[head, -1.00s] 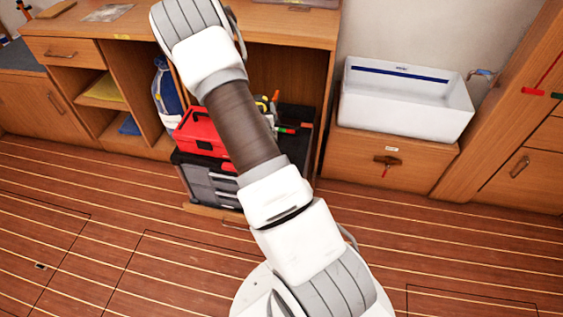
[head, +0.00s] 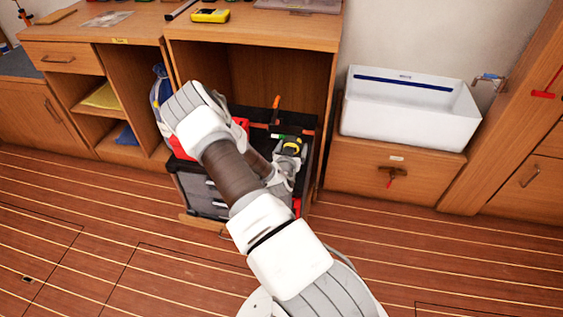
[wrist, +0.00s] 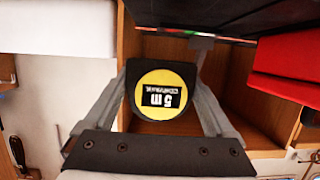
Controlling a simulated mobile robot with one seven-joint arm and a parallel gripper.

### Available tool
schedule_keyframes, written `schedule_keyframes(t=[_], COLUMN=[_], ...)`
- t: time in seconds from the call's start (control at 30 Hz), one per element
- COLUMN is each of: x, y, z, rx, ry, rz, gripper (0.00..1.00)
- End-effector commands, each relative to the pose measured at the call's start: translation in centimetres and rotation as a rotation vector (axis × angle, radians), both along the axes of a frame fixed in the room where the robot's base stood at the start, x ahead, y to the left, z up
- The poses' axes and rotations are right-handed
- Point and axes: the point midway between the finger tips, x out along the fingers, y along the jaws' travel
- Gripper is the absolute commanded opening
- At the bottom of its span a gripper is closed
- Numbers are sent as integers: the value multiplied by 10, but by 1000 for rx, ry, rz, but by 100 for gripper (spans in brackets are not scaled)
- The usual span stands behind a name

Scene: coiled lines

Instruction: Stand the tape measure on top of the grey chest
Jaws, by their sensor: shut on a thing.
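The tape measure (wrist: 160,92), black with a round yellow "5 m" label, is between the fingers of my gripper (wrist: 162,78) in the wrist view. My gripper is shut on it. In the head view the tape measure (head: 291,146) shows black and yellow over the right part of the grey chest (head: 201,191), with my gripper (head: 286,160) around it. The chest has grey drawers and a black top, partly hidden by my arm. I cannot tell whether the tape measure touches the top.
A red box (head: 241,124) stands on the chest, mostly behind my arm; it also shows in the wrist view (wrist: 290,66). An orange-ended tool (head: 276,104) is at the chest's back. The wooden cabinet (head: 326,95) surrounds the chest. A white sink (head: 408,110) stands right.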

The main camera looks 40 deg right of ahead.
Motion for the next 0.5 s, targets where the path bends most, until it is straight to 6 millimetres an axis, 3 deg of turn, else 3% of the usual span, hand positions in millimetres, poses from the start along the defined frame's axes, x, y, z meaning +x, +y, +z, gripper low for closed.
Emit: schedule_keyframes(t=[0.2, 0.37, 0.5], x=[26, 29, 29], y=[21, 24, 24], z=[-20, -28, -48], rx=[0, -1, -1], ry=[-2, 1, 1], rz=[2, 0, 0], gripper=[15, 15, 15])
